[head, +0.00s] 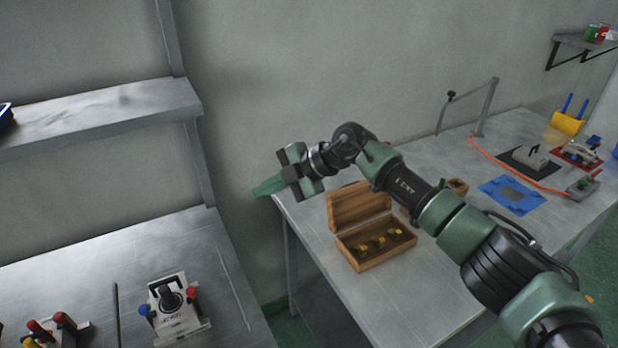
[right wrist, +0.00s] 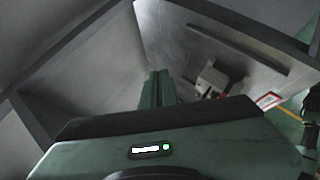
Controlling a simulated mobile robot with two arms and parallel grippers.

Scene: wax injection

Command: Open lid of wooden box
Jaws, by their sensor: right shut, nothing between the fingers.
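The wooden box (head: 377,250) stands on the right-hand metal table, near its left end. Its lid (head: 357,206) is up, tilted back on the far side, and several yellow-and-dark pieces (head: 378,243) show inside. My right gripper (head: 268,187) is up and left of the box, beyond the table's left edge, pointing left. Its fingers are together with nothing between them, and they are clear of the lid. The closed fingers also show in the right wrist view (right wrist: 157,87). My right arm passes in front of the area right of the box. My left gripper is not in view.
The box's metal table (head: 390,309) also holds a small wooden container (head: 456,187), a blue mat (head: 511,195) and an orange hose. A second table (head: 212,250) with clamp devices (head: 173,306) stands at the left. A grey shelf (head: 100,115) juts out above it.

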